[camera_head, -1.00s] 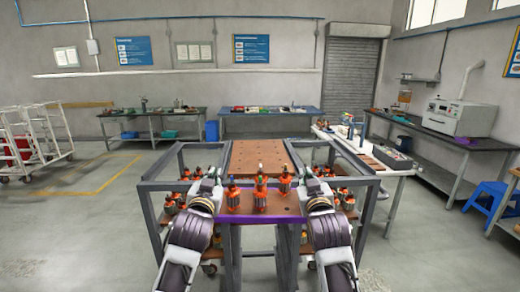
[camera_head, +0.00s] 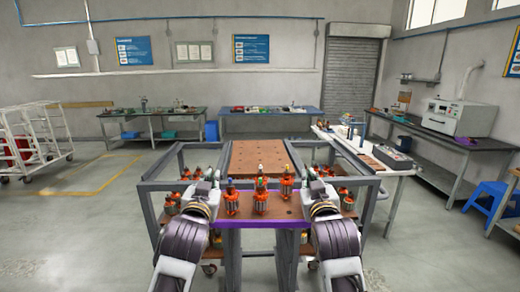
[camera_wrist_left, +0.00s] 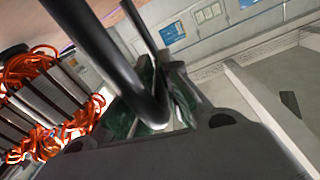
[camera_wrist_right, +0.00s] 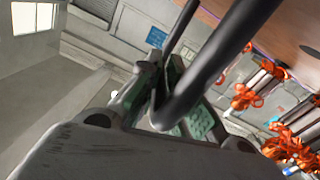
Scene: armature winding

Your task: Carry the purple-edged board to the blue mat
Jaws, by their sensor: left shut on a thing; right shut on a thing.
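The purple-edged board (camera_head: 262,223) has a brown top and carries several upright armatures with orange windings (camera_head: 232,201). It shows at the front of a grey frame cart, between my two arms. My left gripper (camera_head: 209,183) is at its left end and is shut on a black bar handle (camera_wrist_left: 118,65), seen in the left wrist view. My right gripper (camera_head: 316,186) is at its right end, shut on a matching black bar handle (camera_wrist_right: 218,65). Whether the board's underside touches the cart is hidden. A blue surface (camera_head: 268,113) tops the back-wall table; I cannot tell if it is the mat.
The grey frame cart (camera_head: 151,222) stands around the board, with a brown panel (camera_head: 258,153) behind it. A white side table (camera_head: 392,172) is close on the right. White rack trolleys (camera_head: 30,140) stand far left. Floor is open at left.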

